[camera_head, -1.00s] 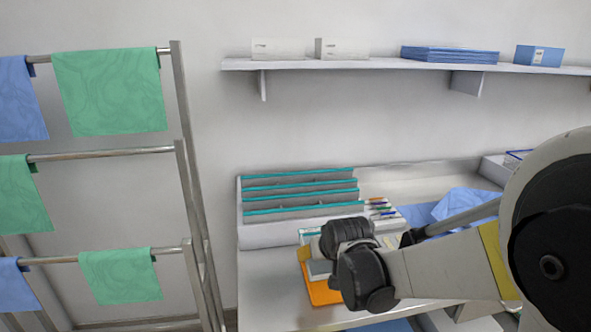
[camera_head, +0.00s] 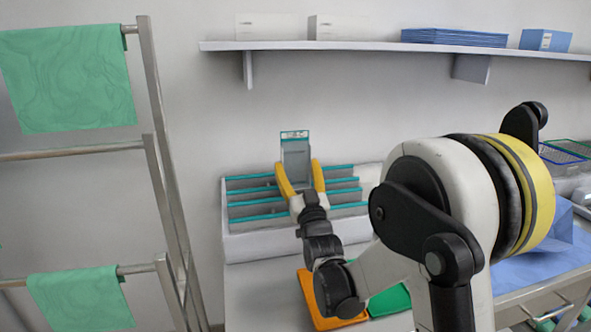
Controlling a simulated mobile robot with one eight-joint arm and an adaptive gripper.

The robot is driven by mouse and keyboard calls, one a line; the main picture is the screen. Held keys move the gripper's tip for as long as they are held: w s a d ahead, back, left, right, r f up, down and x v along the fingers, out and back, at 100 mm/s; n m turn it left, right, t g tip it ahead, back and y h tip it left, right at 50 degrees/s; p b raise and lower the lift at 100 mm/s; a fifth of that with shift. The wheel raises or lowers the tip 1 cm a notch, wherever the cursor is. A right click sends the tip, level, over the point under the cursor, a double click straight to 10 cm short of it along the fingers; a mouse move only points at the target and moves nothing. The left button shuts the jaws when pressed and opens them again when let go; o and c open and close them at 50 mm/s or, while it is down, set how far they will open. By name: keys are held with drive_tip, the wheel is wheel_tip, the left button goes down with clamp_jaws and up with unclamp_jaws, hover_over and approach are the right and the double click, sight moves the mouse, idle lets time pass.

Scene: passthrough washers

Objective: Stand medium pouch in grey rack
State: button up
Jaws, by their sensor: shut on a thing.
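My gripper (camera_head: 299,178) has yellow fingers and is shut on a grey pouch (camera_head: 296,152) with a green-edged white top. The pouch is upright and held in front of and above the grey rack (camera_head: 240,243). The rack has several slots divided by teal-edged panels and sits against the wall at the back of the counter. The lower part of the pouch is hidden behind my gripper, so I cannot tell whether it touches the rack.
An orange mat or folder (camera_head: 309,292) and a green one (camera_head: 389,302) lie on the counter in front of the rack. Blue cloth (camera_head: 545,255) lies at the right. A shelf (camera_head: 380,47) with boxes runs above. A metal rail stand with green cloths (camera_head: 75,300) stands at the left.

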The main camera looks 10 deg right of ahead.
sight(297, 180)
drive_tip(key=shift+f+b, duration=1)
drive_tip(key=shift+f, duration=3.5)
drive_tip(key=o, duration=1)
drive_tip(key=shift+r, duration=0.1)
